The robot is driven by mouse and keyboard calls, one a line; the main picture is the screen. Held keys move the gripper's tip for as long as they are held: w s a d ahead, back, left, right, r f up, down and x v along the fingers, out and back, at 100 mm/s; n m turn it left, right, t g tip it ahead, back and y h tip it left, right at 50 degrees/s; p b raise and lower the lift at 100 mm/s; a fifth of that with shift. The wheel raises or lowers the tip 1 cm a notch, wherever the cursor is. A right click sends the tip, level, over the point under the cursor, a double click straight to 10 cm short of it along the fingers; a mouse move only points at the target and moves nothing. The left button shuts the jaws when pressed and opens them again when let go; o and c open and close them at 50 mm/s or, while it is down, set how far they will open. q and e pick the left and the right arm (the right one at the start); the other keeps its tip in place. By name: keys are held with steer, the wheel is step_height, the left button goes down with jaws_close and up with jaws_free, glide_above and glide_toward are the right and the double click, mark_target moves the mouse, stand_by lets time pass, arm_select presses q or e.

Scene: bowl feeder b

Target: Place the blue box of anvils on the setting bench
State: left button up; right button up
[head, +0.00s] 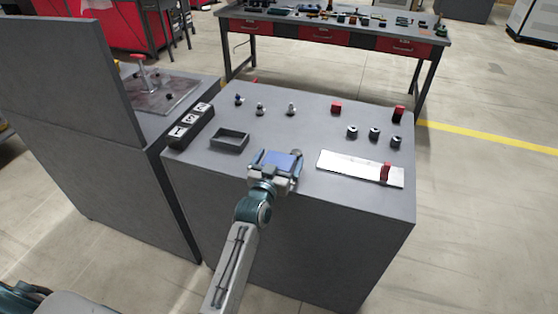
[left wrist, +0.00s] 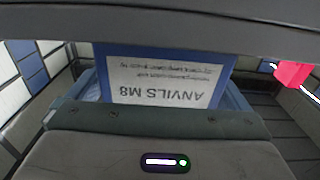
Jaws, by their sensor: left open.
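The blue box of anvils (head: 281,161) is on the near edge of the grey bench (head: 330,135), left of the white plate. In the left wrist view its white label reads "ANVILS M8" upside down, on the box's blue body (left wrist: 232,64). My left gripper (head: 276,163) is open, with its fingers on either side of the box. I cannot tell whether the fingers touch it. The gripper body hides part of the box. My right gripper is not in view.
A dark open tray (head: 229,140) and a black block with white-marked faces (head: 190,127) stand left of the box. A white plate (head: 340,165) with a red piece lies right. Several small metal parts and red blocks stand behind. A red-drawered workbench (head: 330,35) is at the back.

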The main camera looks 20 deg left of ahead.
arm_select(q)
steer(key=shift+r, duration=0.15)
steer(key=s+b, duration=0.3)
steer(key=s, duration=0.9)
steer(key=shift+a, duration=0.2)
